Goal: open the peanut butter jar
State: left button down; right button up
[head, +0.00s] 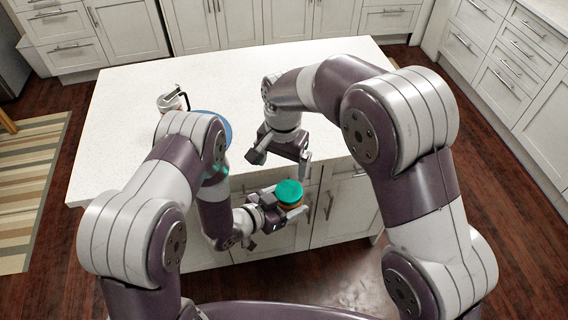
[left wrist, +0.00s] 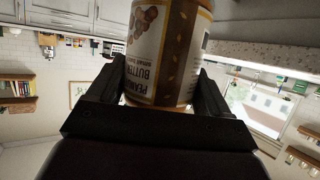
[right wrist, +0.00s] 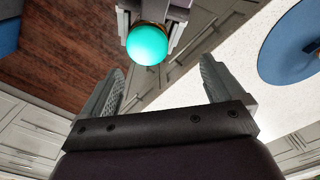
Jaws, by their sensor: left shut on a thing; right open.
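The peanut butter jar has a teal lid (head: 289,191) on top, and its labelled body (left wrist: 165,55) fills the top of the left wrist view. My left gripper (head: 283,212) is shut around the jar's body and holds it upright in front of the island's cabinet doors. The lid also shows in the right wrist view (right wrist: 147,44), beyond the fingers. My right gripper (head: 279,160) is open and empty, above the jar and a little behind it, with its fingers pointing down. It is apart from the lid. The jar's lower part is mostly hidden in the head view.
The white island countertop (head: 320,68) is behind the jar, largely clear. A blue round plate or mat (head: 212,124) lies on it, partly hidden by my left arm. A small white and black item (head: 172,100) stands nearby. Wooden floor lies around the island.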

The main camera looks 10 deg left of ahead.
aim_at(286, 193)
jog(key=shift+s+d+m, duration=0.3)
jog(key=shift+m, duration=0.2)
jog(key=shift+s+d+f, duration=0.1)
jog(key=shift+d+f, duration=0.05)
jog(key=shift+f, duration=0.25)
notch_tip(286, 193, down, 6)
jog(key=shift+f, duration=0.7)
jog(key=c, duration=1.7)
grip_shut()
jog(key=n, duration=0.3)
jog(key=shift+s+n, duration=0.35)
jog(key=shift+n, duration=0.05)
